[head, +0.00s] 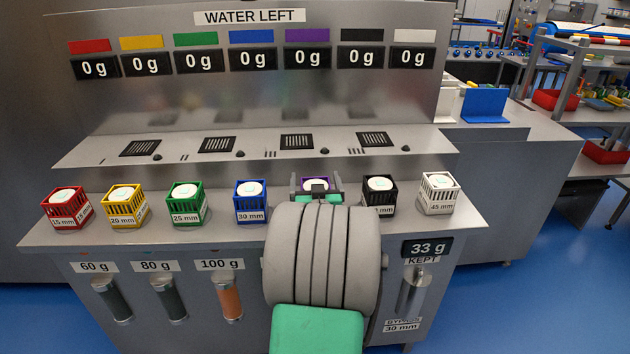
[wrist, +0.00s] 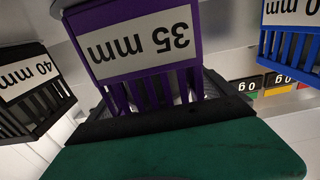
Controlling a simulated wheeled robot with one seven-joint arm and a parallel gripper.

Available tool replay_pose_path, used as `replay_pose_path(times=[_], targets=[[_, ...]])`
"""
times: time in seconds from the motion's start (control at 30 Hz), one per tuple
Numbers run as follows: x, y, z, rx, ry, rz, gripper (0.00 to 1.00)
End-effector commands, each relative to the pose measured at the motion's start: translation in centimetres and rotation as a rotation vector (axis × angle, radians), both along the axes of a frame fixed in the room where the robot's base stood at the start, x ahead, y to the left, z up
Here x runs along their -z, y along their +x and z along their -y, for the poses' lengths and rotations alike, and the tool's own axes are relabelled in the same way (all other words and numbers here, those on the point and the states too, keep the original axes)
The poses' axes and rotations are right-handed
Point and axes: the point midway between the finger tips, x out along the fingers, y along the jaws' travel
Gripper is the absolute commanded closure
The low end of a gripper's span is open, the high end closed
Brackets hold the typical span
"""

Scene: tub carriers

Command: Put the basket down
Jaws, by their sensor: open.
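The purple basket (head: 316,182) stands in the row on the grey bench ledge (head: 225,230), mostly hidden behind my wrist in the head view. In the wrist view the purple basket (wrist: 148,62) fills the upper middle, close in front, with its "35 mm" label upside down. My gripper (head: 317,190) is open, its fingers one to each side of the basket. In the wrist view its dark fingers show at the lower sides of the basket; whether they touch it is hidden.
A blue basket (head: 251,202) is to the left and a black basket (head: 379,196) to the right, both close by. Red (head: 68,208), yellow (head: 126,207), green (head: 188,204) and white (head: 438,194) baskets share the ledge. A sloped panel with dark grilles (head: 297,141) rises behind.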

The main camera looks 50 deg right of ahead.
Motion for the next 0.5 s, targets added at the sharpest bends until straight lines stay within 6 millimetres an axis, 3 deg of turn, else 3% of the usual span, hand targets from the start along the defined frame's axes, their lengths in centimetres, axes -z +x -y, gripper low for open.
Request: replay_pose_path(times=[0.17,0.5], targets=[[-0.6,0.0,0.0,0.0,0.0,0.0,0.06],[-0.2,-5.4,-5.9,0.004,-0.003,0.001,0.06]])
